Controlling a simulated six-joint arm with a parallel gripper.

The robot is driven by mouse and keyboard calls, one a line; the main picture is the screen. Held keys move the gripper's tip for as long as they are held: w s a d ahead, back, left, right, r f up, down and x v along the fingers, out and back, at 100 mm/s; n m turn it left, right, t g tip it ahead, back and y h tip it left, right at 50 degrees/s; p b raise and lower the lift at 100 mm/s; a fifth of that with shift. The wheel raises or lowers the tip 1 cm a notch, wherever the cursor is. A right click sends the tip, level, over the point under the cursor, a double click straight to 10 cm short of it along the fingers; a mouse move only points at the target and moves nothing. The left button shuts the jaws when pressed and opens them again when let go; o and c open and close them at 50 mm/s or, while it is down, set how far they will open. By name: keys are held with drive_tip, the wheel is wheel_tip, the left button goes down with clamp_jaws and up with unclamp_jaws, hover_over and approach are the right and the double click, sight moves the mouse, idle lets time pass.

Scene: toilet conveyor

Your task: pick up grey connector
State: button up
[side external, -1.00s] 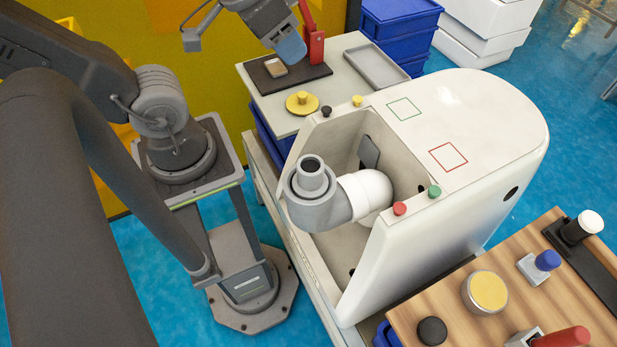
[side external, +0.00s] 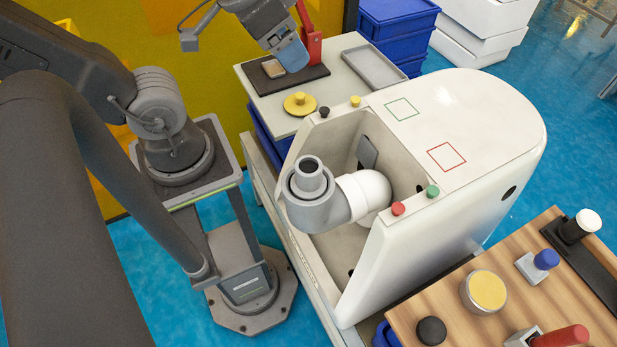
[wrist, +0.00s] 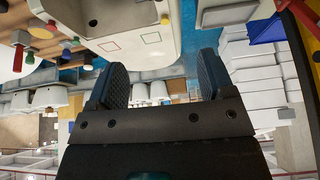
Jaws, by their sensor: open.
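The grey connector (side external: 318,207), which I take to be the grey elbow piece with an upright ringed opening, sits at the open back of the white toilet body (side external: 470,120). It joins a white pipe (side external: 366,190) on its right. My gripper (side external: 292,58) is above the far side table, well away from the connector. Its blue-grey fingers point down, and the side view shows mostly one of them. In the wrist view the two fingers (wrist: 161,82) are apart with nothing between them. I cannot make out the connector in that view.
Near my gripper are a black mat (side external: 312,74) with a small tan block (side external: 273,68), a red upright part (side external: 311,40) and a yellow disc (side external: 300,103). A grey tray (side external: 373,66) lies right. A wooden table (side external: 450,300) with several parts stands front right.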

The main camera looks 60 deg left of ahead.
drive_tip(key=d+m+g, duration=0.3)
drive_tip(key=d+m, duration=0.3)
drive_tip(key=m, duration=0.1)
drive_tip(key=m+g+y, duration=0.2)
drive_tip(key=m+g, duration=0.1)
drive_tip(key=m, duration=0.7)
hover_over(309, 166)
drive_tip(key=f, duration=0.9)
drive_tip(key=shift+s+d+f, duration=0.1)
drive_tip(key=shift+s+d, duration=0.05)
drive_tip(key=shift+s, duration=0.25)
drive_tip(key=shift+w+a+f, duration=0.15)
drive_tip(key=shift+w+f, duration=0.05)
drive_tip(key=shift+f, duration=1.15)
drive_tip(key=shift+w+a+f, duration=0.1)
drive_tip(key=shift+w+f, duration=0.1)
drive_tip(key=shift+f, duration=1.15)
drive_tip(key=c, duration=1)
